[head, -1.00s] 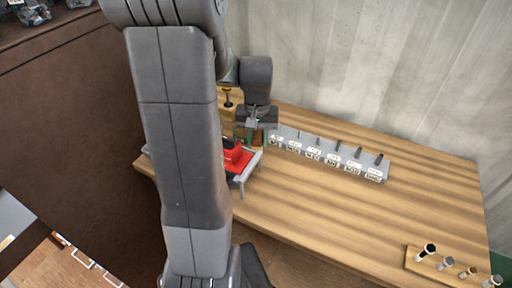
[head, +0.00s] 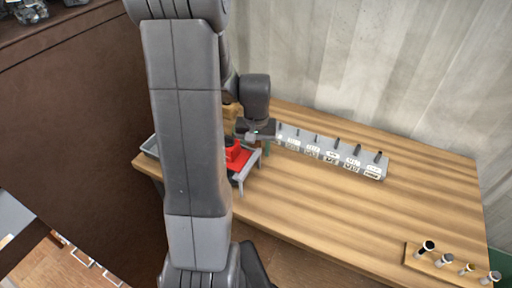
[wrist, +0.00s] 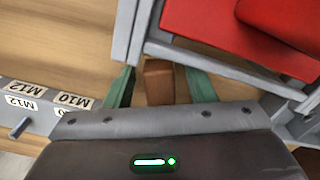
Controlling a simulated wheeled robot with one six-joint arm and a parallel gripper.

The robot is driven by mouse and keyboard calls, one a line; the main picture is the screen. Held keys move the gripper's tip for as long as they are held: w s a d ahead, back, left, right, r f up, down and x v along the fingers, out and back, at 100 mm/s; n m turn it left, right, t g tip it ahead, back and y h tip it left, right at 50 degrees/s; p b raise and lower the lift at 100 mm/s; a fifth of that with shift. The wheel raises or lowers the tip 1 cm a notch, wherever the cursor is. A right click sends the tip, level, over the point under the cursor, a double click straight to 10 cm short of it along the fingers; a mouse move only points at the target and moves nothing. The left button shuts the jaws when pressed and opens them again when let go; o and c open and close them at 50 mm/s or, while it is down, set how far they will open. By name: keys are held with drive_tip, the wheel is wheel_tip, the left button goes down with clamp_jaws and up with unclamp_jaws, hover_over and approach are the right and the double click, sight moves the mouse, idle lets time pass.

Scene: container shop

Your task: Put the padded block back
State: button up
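A small brown block (wrist: 159,82), seemingly the padded block, shows between my gripper's two green fingers in the wrist view. No padding can be made out. My gripper (wrist: 160,88) is open, with a narrow gap on each side of the block. Whether the block rests on the wood is hard to tell. In the head view my gripper (head: 254,143) points down at the table, between the grey frame (head: 252,162) and the labelled rack; the block is hidden there.
A red piece (head: 236,155) sits in the grey frame, close beside my fingers. A grey rack (head: 330,156) with labels and upright pins runs along the back. A wooden holder (head: 432,262) with several bits stands at the front right. The middle of the wooden table (head: 330,210) is clear.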

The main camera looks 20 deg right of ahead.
sight(256, 145)
drive_tip(key=shift+r, duration=0.1)
wheel_tip(256, 145, up, 12)
idle(0.6)
drive_tip(key=shift+r, duration=0.1)
